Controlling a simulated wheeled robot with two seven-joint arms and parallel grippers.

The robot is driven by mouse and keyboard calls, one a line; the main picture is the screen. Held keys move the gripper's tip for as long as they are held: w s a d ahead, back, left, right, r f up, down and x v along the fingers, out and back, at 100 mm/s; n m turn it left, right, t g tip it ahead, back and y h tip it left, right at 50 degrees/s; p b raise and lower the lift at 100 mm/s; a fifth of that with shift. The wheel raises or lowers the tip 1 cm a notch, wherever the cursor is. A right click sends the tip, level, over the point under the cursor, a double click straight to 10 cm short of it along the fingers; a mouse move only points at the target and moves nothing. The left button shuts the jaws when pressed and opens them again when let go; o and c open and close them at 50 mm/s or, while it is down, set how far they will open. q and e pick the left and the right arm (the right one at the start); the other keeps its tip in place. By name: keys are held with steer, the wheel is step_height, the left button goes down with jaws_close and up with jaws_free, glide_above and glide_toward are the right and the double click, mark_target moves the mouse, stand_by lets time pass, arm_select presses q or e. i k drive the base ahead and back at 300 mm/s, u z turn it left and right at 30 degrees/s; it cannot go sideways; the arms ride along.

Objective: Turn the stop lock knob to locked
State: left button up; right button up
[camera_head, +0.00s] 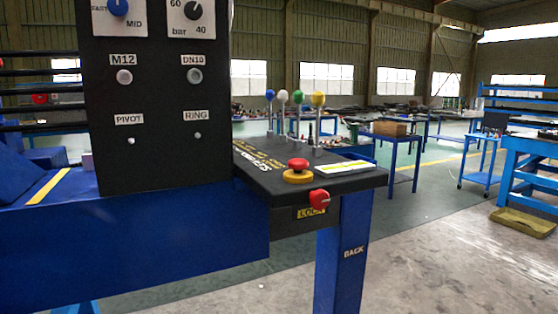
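The stop lock knob is the small red knob (320,200) on the front edge of the black control desk (270,190). A yellow label (311,212) reading "LOCK" sits just below and left of it. A pale mark shows on the knob's face, but the setting it points to is too small to tell. Above it on the desk top is a red mushroom button (298,164) on a yellow base. Neither of my grippers is in view.
A black upright panel (155,90) with dials and buttons stands left of the desk. Several levers with coloured balls (298,97) rise behind the button. A blue post (342,255) stands below the knob.

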mark_target(319, 200)
steer(key=z, duration=0.7)
steer(key=k, duration=0.95)
steer(key=z, duration=2.75)
steer(key=i, duration=0.1)
steer(key=u, duration=2.3)
steer(key=i, duration=1.3)
steer(key=u, duration=1)
